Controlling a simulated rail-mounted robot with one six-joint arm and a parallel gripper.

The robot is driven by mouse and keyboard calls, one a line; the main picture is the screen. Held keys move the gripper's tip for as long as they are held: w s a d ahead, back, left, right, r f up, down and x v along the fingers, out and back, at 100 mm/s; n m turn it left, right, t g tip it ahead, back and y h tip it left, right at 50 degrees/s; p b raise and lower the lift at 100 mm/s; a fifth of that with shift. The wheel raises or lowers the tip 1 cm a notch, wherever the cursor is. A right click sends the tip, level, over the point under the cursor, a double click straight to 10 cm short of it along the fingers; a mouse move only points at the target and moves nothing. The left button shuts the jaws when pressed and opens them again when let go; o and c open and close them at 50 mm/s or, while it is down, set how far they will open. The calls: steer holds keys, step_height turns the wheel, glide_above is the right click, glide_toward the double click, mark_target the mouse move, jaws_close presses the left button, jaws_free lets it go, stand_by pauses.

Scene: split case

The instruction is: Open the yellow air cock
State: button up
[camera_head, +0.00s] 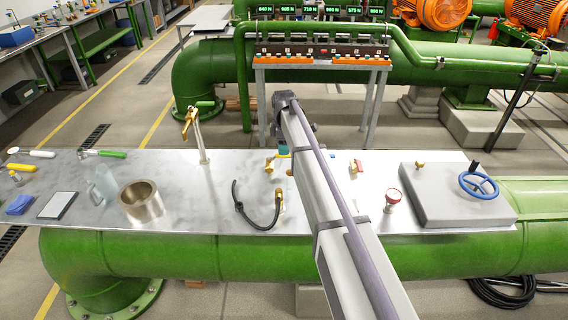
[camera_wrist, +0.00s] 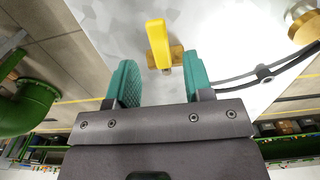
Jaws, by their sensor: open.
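The yellow air cock has a flat yellow lever (camera_wrist: 157,38) on a brass body (camera_wrist: 174,56) in the wrist view. In the head view a small part of it shows as a brass piece (camera_head: 269,166) on the metal table, partly hidden by my arm. My gripper (camera_wrist: 160,68) is open, with one teal pad on each side. The cock appears ahead of the gap between the pads, the lever roughly in line with it. I cannot tell whether a pad touches it. In the head view only a bit of teal on my gripper (camera_head: 283,150) shows beside my arm.
A black hose (camera_head: 237,197) with a brass fitting (camera_head: 279,201) lies in front of the cock. To the right are a red-handled brass cock (camera_head: 356,166), a red knob valve (camera_head: 393,196) and a blue handwheel (camera_head: 479,185). A bronze ring (camera_head: 141,202) stands left.

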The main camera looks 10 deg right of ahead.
mark_target(280, 157)
step_height(280, 157, down, 3)
steer(key=shift+f+b, duration=0.1)
steer(key=shift+b, duration=0.65)
jaws_close()
